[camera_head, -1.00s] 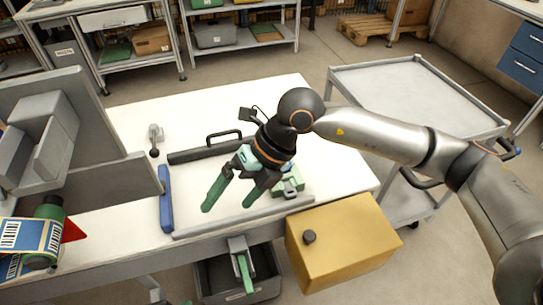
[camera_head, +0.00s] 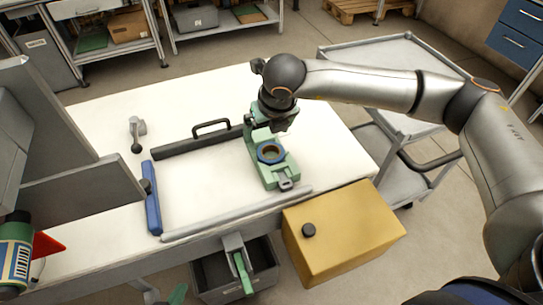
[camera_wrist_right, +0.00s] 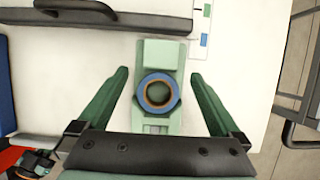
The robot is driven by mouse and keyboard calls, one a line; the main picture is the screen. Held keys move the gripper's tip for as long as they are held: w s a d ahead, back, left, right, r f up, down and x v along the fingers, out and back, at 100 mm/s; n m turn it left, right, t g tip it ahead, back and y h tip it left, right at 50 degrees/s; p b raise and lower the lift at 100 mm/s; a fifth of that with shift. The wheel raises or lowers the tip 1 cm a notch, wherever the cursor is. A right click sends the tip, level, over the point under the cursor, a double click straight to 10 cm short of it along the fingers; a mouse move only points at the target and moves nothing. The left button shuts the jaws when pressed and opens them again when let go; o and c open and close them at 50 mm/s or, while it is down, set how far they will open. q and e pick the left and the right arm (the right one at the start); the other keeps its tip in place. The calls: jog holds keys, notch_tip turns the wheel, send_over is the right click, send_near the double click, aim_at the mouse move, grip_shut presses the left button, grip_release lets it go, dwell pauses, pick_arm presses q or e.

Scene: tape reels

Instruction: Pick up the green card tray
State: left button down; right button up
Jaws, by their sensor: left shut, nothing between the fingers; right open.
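A light green tray-like holder (camera_head: 285,170) stands on the white table, with a dark ring with an orange inner edge on it. I take it for the green card tray. It also shows in the right wrist view (camera_wrist_right: 158,53). My right gripper (camera_wrist_right: 160,74) is open, with one green finger on each side of the holder. A gap shows between each finger and the holder; I cannot tell the height. In the head view its dark body covers the holder's far end. My left gripper (camera_head: 177,294) is only a green tip at the bottom edge, shut and empty.
A black bar with a handle (camera_head: 190,143) lies behind left, a blue bar (camera_head: 152,198) at left, a grey rail (camera_head: 235,213) in front. A yellow box (camera_head: 345,232) stands at the table's front right. A grey cart (camera_head: 385,60) is at right.

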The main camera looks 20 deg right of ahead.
aim_at(263, 137)
jog(key=x, duration=0.5)
jog(key=shift+w+r, duration=0.2)
jog(key=shift+w, duration=0.1)
grip_shut()
dwell(0.5)
